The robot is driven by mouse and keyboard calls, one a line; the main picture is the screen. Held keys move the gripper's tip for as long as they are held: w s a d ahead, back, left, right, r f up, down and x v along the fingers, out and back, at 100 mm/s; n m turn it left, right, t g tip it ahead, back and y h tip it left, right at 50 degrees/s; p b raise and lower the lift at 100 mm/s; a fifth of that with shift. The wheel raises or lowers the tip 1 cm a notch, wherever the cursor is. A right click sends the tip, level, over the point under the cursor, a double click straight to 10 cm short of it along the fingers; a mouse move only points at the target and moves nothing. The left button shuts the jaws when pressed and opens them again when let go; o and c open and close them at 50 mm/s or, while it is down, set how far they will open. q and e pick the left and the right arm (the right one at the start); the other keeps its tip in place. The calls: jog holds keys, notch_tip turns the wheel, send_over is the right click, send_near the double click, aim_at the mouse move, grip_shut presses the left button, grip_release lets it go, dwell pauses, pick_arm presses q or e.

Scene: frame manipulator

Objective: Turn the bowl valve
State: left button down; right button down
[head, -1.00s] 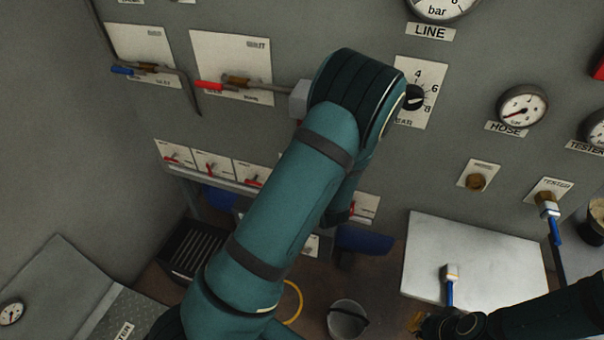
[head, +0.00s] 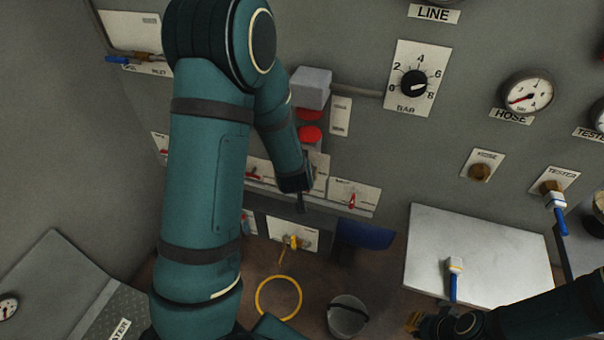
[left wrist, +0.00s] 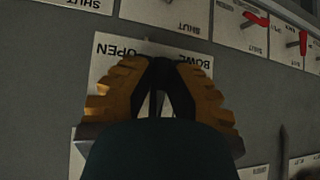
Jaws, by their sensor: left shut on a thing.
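My left gripper (left wrist: 160,65) has yellow, ridged fingers and is shut in the left wrist view, over the white plate lettered BOWL and OPEN (left wrist: 105,50), which appears upside down. The bowl valve handle is hidden between and behind the fingers, so its angle cannot be read. In the head view my left forearm reaches down to the row of small valve plates, and the left fingers are not clearly seen. My right gripper (head: 418,322) is low at the right in the head view, dark and partly cut off. Its opening cannot be told.
Valve plates with red levers (head: 350,198) line the panel beside my left wrist. A grey box (head: 311,87), red buttons (head: 310,133) and a bar dial (head: 414,84) are above. A yellow hose ring (head: 278,298) and bucket (head: 347,316) are below. A pale board (head: 490,250) is at right.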

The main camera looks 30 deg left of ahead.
pick_arm(q)
jog(key=shift+w, duration=0.1)
dwell(0.4)
jog(key=c, duration=0.9)
grip_release()
jog(key=v, duration=0.7)
jog(key=shift+r, duration=0.15)
jog(key=s+d+f+m+g+h, duration=0.1)
jog(key=s+d+f+g+h, duration=0.1)
jog(key=s+d+f, duration=0.2)
jog(key=s+d+f+m+g+h, duration=0.1)
jog(key=s+d+f+g+h, duration=0.1)
jog(key=d+f, duration=0.6)
jog(key=s+d+f+m+g+h, duration=0.1)
jog(key=s+d+f+g+h, duration=0.1)
jog(key=s+d+f+h, duration=0.2)
jog(key=shift+s+d+f, duration=0.75)
jog(key=shift+d, duration=0.25)
jog(key=shift+s+d+f, duration=0.75)
jog(key=shift+s+d, duration=0.05)
jog(key=shift+d, duration=0.2)
